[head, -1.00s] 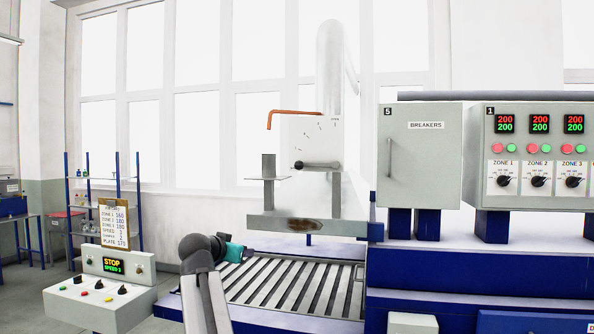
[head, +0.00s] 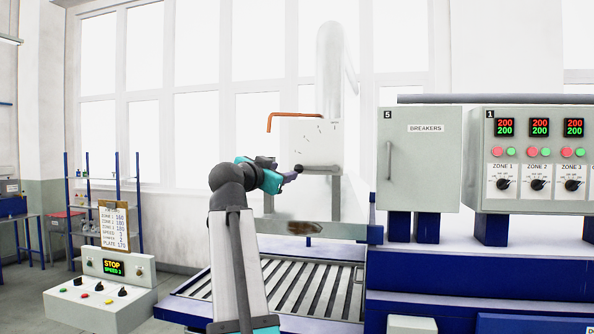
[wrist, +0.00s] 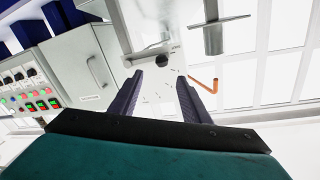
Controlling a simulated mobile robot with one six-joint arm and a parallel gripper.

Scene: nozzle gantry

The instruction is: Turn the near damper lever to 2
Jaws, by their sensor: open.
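The damper lever (head: 318,169) is a dark bar with a round black knob on the pale panel of the gantry. It points left, about level, in the head view, with small scale marks arcing above it. The marks are too small to read. My gripper (head: 291,177) is at the lever's left, knob end in the head view. In the wrist view my gripper (wrist: 160,84) has its two dark fingers apart with nothing between them. A dark round knob (wrist: 163,60) shows just beyond the fingertips, seemingly apart from them. Whether the fingers touch the lever cannot be told.
An orange bent rod (head: 290,115) sticks out left above the lever; it also shows in the wrist view (wrist: 204,86). A grey breaker cabinet (head: 418,170) stands to the right. A slatted bed (head: 310,285) lies below. A control box (head: 100,300) is at the left.

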